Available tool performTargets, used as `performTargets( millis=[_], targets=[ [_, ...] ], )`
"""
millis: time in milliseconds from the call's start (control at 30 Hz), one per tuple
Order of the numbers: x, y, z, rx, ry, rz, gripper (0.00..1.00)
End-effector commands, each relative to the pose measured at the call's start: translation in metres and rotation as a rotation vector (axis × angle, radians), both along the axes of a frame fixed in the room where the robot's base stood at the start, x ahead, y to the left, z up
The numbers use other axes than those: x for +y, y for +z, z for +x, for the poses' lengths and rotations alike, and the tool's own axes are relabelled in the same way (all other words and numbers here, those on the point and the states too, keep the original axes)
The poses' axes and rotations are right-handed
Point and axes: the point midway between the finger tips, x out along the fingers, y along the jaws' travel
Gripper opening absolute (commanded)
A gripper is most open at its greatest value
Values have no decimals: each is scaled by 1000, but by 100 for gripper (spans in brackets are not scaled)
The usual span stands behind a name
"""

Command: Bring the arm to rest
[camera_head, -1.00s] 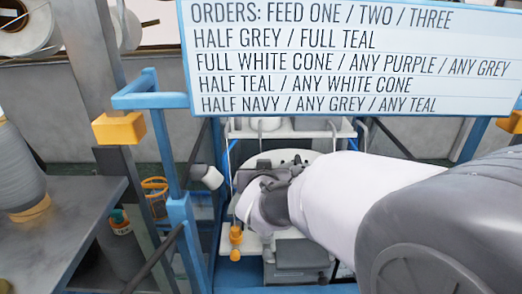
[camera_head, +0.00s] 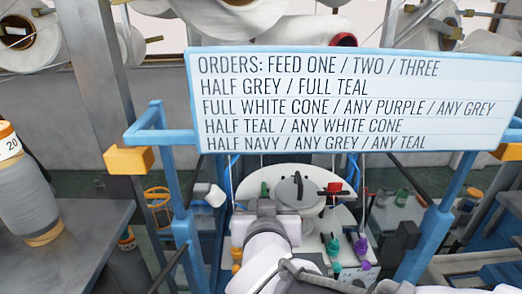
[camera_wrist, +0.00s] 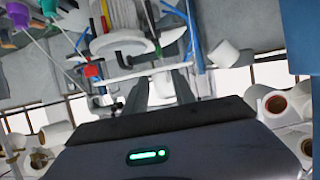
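My arm (camera_head: 268,250) shows as white and grey links at the bottom middle of the head view, in front of the white knitting machine plate (camera_head: 262,184). My gripper (camera_wrist: 161,84) shows in the wrist view as two dark fingers with a gap between them. I see nothing held in it. In the head view its fingertips cannot be made out clearly. The machine's underside and coloured parts hang above the fingers in the tilted wrist view.
A grey cone (camera_head: 28,195) stands on the left table (camera_head: 90,225). Teal and purple pieces (camera_head: 361,246) sit at the plate's right. White spools line the back.

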Motion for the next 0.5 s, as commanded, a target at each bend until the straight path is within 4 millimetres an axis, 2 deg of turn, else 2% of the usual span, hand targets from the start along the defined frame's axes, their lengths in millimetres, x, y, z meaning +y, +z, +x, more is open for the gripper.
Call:
performTargets(
  millis=[33, 200, 500],
  targets=[
    [1, 8, -9, -1, 3, 0, 32],
    [1, 12, -26, 0, 1, -1, 32],
    [0, 9, -28, 0, 1, 3, 32]
  ],
)
